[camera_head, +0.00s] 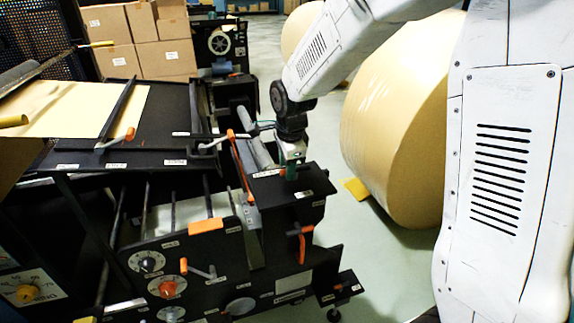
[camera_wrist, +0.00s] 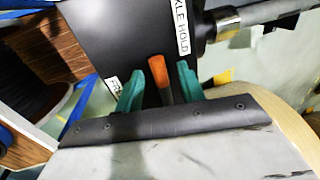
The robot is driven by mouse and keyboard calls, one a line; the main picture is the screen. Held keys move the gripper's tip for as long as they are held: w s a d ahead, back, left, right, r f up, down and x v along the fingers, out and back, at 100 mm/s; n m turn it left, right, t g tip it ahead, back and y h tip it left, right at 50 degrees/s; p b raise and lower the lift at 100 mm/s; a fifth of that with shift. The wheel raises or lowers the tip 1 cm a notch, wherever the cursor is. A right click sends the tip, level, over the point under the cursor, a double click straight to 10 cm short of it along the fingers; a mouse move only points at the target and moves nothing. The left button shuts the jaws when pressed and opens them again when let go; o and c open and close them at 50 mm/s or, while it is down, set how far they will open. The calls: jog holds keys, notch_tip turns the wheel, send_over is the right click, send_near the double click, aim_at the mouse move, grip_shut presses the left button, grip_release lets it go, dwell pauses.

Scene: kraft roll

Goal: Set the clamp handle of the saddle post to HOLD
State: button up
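The saddle post's clamp handle has an orange grip (camera_wrist: 158,69) on a darker shaft. In the wrist view it stands between the two teal fingers of my gripper (camera_wrist: 158,88). The fingers are apart: a gap shows on the left of the handle, while the right finger is close to it; contact is unclear. A white label reading HOLD (camera_wrist: 182,27) is on the black plate at upper right, and a partly hidden label (camera_wrist: 113,88) is by the left finger. In the head view my gripper (camera_head: 291,168) is over the black post top (camera_head: 305,188); the handle is hidden there.
A dark machine with a table (camera_head: 140,155), knobs and other orange-tipped levers (camera_head: 206,226) stands at left. A large kraft roll (camera_head: 395,130) stands right of my gripper. A grey bar (camera_wrist: 250,14) runs along the wrist view's upper right.

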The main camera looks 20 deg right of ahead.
notch_tip(320, 180, up, 8)
jog(key=s, duration=0.1)
jog(key=shift+s+f, duration=0.2)
jog(key=shift+f, duration=0.05)
jog(key=s+d+r+n, duration=0.1)
jog(key=s+n, duration=0.5)
jog(key=s, duration=0.4)
jog(key=s+d+r+n, duration=0.2)
jog(key=s+n, duration=0.4)
jog(key=s, duration=0.4)
jog(key=s+d+r+n+g, duration=0.1)
jog(key=s+d+r+n, duration=0.1)
jog(key=s+n, duration=0.4)
jog(key=shift+s+d+r, duration=0.25)
jog(key=shift+s, duration=2.2)
